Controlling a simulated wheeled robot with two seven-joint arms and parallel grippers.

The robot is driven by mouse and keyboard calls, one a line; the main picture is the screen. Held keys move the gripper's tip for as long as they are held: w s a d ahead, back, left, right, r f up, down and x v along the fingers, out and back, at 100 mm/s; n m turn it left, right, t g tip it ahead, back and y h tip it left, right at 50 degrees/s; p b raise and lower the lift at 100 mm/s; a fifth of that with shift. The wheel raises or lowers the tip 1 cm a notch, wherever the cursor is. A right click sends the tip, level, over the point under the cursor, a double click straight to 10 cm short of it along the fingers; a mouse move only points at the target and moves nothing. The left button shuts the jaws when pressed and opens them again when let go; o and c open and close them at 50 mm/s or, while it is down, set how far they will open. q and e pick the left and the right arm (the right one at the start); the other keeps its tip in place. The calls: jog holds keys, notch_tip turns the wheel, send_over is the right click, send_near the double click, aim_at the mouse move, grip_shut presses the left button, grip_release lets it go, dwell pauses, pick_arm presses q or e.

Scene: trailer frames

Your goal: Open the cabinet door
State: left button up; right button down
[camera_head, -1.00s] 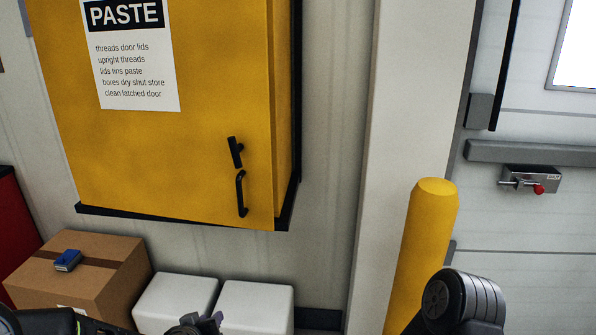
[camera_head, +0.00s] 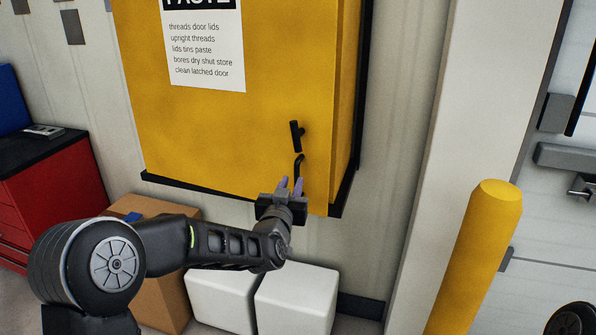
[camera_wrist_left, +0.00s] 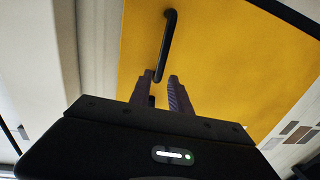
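The yellow cabinet (camera_head: 220,120) hangs on the wall with its door shut. A black bar handle (camera_head: 298,165) is low on the door's right side, and a black latch (camera_head: 296,136) is just above it. In the left wrist view, the handle (camera_wrist_left: 167,42) runs down to between the two parted fingertips (camera_wrist_left: 161,76). I cannot tell whether they touch it. My right gripper is out of view.
White boxes (camera_head: 296,300) and a cardboard box (camera_head: 165,300) stand below the cabinet. A red tool chest (camera_head: 45,205) is at the left. A yellow post (camera_head: 480,250) and a white pillar (camera_head: 465,110) stand to the right.

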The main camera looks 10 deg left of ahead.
aim_at(296, 172)
pick_arm(q)
jog(key=w+p, duration=0.2)
jog(key=w, duration=0.4)
jog(key=shift+a, duration=0.1)
jog(key=shift+w, duration=0.55)
grip_shut()
dwell(0.9)
